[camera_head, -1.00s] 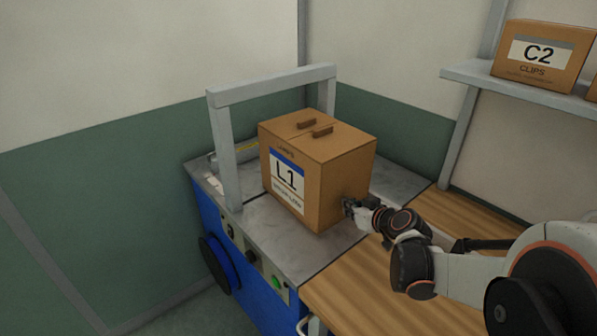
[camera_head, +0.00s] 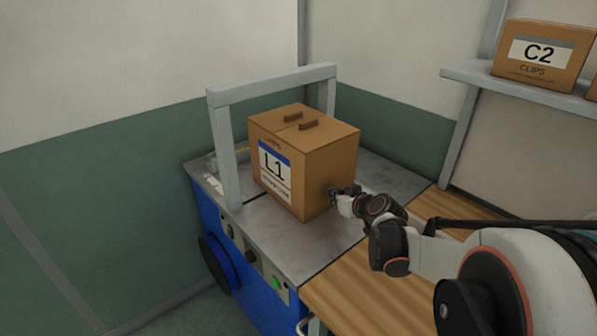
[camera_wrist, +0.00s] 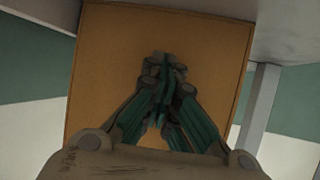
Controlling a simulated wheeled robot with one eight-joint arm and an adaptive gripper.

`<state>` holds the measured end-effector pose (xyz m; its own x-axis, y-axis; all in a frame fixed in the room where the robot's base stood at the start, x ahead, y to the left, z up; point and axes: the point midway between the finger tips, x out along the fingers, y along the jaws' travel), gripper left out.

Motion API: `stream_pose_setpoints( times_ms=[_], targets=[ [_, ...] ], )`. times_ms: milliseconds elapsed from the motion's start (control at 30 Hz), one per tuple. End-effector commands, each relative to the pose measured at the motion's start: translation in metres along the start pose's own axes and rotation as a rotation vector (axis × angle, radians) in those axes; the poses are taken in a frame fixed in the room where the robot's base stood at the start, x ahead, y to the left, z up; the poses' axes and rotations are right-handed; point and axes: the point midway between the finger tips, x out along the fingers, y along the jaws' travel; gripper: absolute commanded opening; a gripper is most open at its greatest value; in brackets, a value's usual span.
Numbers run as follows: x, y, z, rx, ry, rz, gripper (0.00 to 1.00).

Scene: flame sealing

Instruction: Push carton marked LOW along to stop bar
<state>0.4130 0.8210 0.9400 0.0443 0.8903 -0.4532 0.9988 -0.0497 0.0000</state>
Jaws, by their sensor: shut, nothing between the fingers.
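A brown carton (camera_head: 318,178) stands upright on the grey metal bed (camera_head: 270,237) of a blue machine, partly under a grey arch. Its label (camera_head: 275,172) reads L1; the smaller print is too small to read. My gripper (camera_head: 338,196) is shut at the carton's right side, at or very near its face. In the wrist view, the shut fingers (camera_wrist: 161,72) point at the brown carton face (camera_wrist: 105,60), with nothing between them. A yellow strip (camera_head: 243,150) shows at the bed's far end, mostly hidden behind the carton and arch; I cannot tell if it is the stop bar.
The grey arch (camera_head: 270,86) spans the bed, its near post (camera_head: 227,160) close to the carton's left side. A wooden table (camera_head: 370,283) adjoins the bed on the right. A shelf (camera_head: 530,92) holds a carton marked C2 (camera_head: 540,55). The near right bed is clear.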

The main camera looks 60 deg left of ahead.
Motion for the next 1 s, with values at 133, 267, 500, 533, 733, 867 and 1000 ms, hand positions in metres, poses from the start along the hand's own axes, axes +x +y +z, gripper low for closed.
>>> stream_pose_setpoints(
  times_ms=[133,267,500,533,733,867,1000],
  targets=[
    [0.009,-0.003,-0.004,0.0,0.0,0.0,0.0],
    [0.016,-0.004,-0.008,0.0,0.001,0.0,0.0],
    [0.029,-0.009,-0.015,0.0,0.001,0.0,0.0],
    [0.03,-0.009,-0.015,0.0,0.001,0.0,0.0],
    [0.041,-0.012,-0.021,-0.001,0.0,0.0,0.0],
    [0.048,-0.014,-0.025,0.0,0.0,-0.001,0.0],
    [0.056,-0.017,-0.028,0.0,0.0,-0.001,0.0]
  ],
)
